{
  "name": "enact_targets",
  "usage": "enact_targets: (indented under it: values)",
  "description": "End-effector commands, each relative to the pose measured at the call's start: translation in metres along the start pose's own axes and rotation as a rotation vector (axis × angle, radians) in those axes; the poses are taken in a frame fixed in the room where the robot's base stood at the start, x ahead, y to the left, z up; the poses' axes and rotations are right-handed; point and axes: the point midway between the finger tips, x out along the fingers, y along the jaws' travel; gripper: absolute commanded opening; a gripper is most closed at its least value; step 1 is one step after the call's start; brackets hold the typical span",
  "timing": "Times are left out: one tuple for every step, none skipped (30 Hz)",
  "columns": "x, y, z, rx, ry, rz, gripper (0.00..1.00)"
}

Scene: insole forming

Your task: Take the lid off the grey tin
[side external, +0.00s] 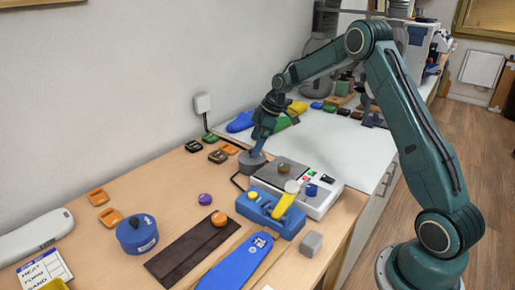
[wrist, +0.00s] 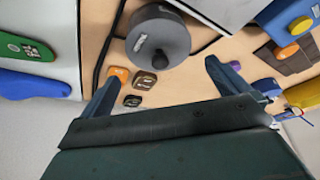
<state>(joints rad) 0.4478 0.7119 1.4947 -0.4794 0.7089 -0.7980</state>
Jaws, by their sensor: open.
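The grey tin (side external: 251,163) stands near the wall edge of the wooden table, left of the white-and-grey machine. In the wrist view, the grey tin (wrist: 172,32) is seen from above, with its round lid on and a dark knob (wrist: 160,60) on the lid. My gripper (side external: 257,150) points down just above the tin in the side view and partly hides its top. In the wrist view, my gripper (wrist: 163,70) is open, with one finger on each side of the knob's line and nothing between them. Whether the fingers touch the lid cannot be told.
The machine (side external: 310,190) and its black cable stand close to the tin. A blue tin (side external: 137,234) with a knob stands at front left. Small orange and dark pieces (side external: 218,157) lie left of the grey tin. A blue clamp block (side external: 270,212) sits in front.

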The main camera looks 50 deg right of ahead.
Motion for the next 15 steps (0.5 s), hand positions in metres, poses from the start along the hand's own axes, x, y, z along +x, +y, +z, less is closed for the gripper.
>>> enact_targets:
  values:
    - [0.006, -0.001, 0.001, 0.0, -0.002, -0.004, 1.0]
    - [0.01, -0.001, 0.001, 0.0, -0.002, -0.004, 1.0]
    - [0.014, -0.001, 0.001, 0.0, -0.001, -0.004, 1.0]
    - [0.018, -0.001, 0.001, 0.0, -0.001, -0.003, 1.0]
    - [0.021, -0.002, 0.001, 0.0, -0.002, -0.003, 1.0]
    - [0.026, -0.002, 0.001, 0.001, -0.002, -0.004, 1.0]
    - [0.03, -0.002, 0.001, 0.001, -0.002, -0.003, 1.0]
    - [0.033, -0.001, 0.001, 0.0, -0.001, -0.003, 1.0]
    - [0.036, -0.001, 0.001, 0.0, -0.001, -0.002, 1.0]
    - [0.038, -0.001, 0.001, 0.0, -0.001, -0.002, 1.0]
    - [0.04, -0.001, 0.001, 0.0, -0.001, -0.002, 1.0]
    - [0.042, -0.001, 0.001, 0.0, -0.001, -0.002, 1.0]
    - [0.043, -0.001, 0.001, 0.0, -0.001, -0.002, 1.0]
    - [0.043, -0.001, 0.001, 0.0, -0.001, -0.001, 1.0]
    - [0.044, -0.001, 0.001, 0.0, 0.0, -0.001, 1.0]
